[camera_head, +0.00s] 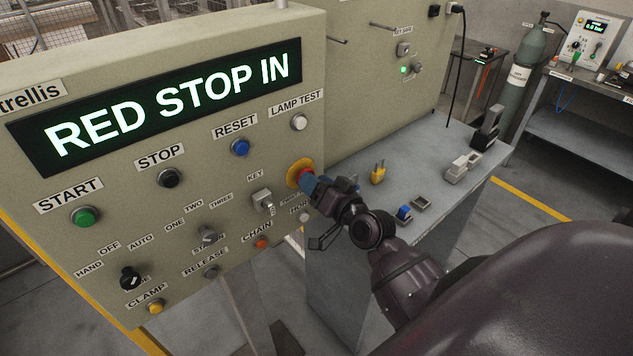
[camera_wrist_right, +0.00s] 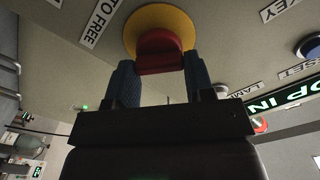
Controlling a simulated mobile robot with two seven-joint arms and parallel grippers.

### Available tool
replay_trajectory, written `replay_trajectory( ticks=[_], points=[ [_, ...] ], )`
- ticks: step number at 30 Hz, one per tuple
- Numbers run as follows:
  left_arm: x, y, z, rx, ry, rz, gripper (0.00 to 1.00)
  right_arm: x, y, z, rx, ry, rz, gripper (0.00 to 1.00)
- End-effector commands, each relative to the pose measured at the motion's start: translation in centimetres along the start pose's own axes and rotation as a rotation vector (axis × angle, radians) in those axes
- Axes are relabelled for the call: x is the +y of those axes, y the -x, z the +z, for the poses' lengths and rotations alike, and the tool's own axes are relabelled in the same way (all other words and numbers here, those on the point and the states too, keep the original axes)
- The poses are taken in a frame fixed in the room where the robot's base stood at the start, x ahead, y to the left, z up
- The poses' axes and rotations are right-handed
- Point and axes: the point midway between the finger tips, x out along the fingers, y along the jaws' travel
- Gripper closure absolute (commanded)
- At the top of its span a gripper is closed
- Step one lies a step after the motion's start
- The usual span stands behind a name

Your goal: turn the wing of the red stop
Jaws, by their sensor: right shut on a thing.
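The red stop (camera_head: 307,170) sits on a yellow ring (camera_head: 295,176) on the panel face, right of the KEY switch. In the right wrist view the red stop (camera_wrist_right: 160,50) shows a wide red wing in front of its yellow ring (camera_wrist_right: 158,22). My right gripper (camera_head: 313,183) reaches the stop from the right, with its blue fingers at the wing. In the right wrist view the blue fingers of this gripper (camera_wrist_right: 158,80) stand on either side of the red wing, shut on it. The panel display (camera_head: 170,105) reads "RED STOP IN". My left gripper is not in view.
The panel carries several buttons and switches, among them a blue reset button (camera_head: 240,147) and the key switch (camera_head: 262,200) close left of my gripper. A grey bench (camera_head: 410,170) to the right holds a yellow padlock (camera_head: 378,173) and small blocks.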

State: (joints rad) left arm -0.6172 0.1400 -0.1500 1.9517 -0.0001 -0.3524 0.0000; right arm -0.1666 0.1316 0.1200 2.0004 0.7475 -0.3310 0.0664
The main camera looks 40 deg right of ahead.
Motion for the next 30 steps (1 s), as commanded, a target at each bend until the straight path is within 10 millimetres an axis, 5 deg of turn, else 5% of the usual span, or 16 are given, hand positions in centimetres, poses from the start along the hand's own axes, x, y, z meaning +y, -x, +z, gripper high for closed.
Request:
replay_trajectory(
  ticks=[8, 9, 13, 23, 30],
  points=[
    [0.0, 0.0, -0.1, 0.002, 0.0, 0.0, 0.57, 0.0, 0.0, 0.0, 0.001, 0.001, -0.001, 0.75],
    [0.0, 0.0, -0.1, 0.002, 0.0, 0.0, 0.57, 0.0, 0.0, 0.0, 0.001, 0.001, -0.001, 0.47],
    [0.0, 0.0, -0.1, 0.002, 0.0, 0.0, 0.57, 0.0, 0.0, 0.0, 0.001, 0.001, -0.001, 0.27],
    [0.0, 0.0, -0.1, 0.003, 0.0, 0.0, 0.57, 0.0, 0.1, 0.0, 0.0, 0.002, 0.0, 0.26],
    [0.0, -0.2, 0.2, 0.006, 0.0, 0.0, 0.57, 0.1, 2.6, 0.1, -0.001, 0.003, 0.001, 0.26]
  ],
)
